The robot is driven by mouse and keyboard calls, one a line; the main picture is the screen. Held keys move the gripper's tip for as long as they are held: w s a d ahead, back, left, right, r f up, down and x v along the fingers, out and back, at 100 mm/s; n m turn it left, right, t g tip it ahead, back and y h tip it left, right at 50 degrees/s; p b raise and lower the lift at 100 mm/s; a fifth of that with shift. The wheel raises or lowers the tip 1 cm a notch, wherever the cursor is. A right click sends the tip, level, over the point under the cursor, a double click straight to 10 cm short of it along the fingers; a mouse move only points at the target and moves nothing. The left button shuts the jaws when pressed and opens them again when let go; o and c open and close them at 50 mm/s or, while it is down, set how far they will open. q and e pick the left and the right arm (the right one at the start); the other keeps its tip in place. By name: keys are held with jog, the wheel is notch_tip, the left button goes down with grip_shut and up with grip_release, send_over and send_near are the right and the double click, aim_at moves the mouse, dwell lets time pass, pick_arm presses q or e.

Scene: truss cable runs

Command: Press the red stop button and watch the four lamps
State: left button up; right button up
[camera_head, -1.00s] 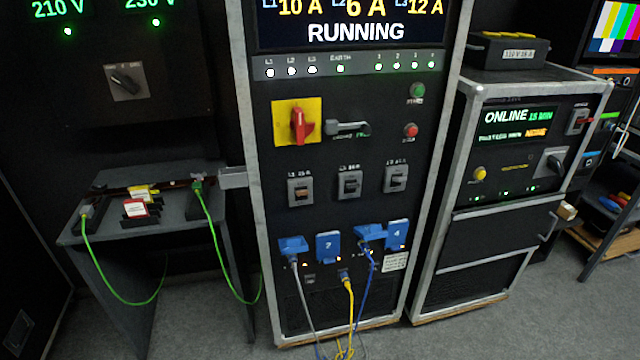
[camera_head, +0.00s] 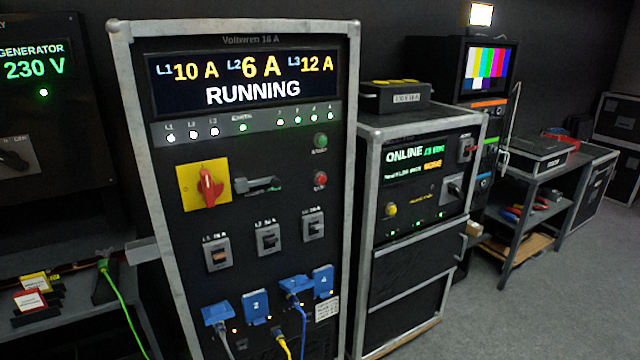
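The red stop button (camera_head: 320,180) is on the right side of the tall power rack's (camera_head: 135,130) front panel, below a green button (camera_head: 320,141). Nothing touches it. The numbered row of four lamps (camera_head: 297,134) is on the strip under the display, at its right end. The lamps look lit, whitish to green. The display (camera_head: 250,80) reads RUNNING, with 10 A, 6 A and 12 A. Neither of my grippers is in view.
A yellow plate with a red rotary switch (camera_head: 207,185) and several breakers (camera_head: 267,239) share the panel. Blue sockets (camera_head: 256,306) with plugged cables sit below. A smaller rack reading ONLINE (camera_head: 415,170) stands to the right. Grey floor (camera_head: 545,300) is clear at right.

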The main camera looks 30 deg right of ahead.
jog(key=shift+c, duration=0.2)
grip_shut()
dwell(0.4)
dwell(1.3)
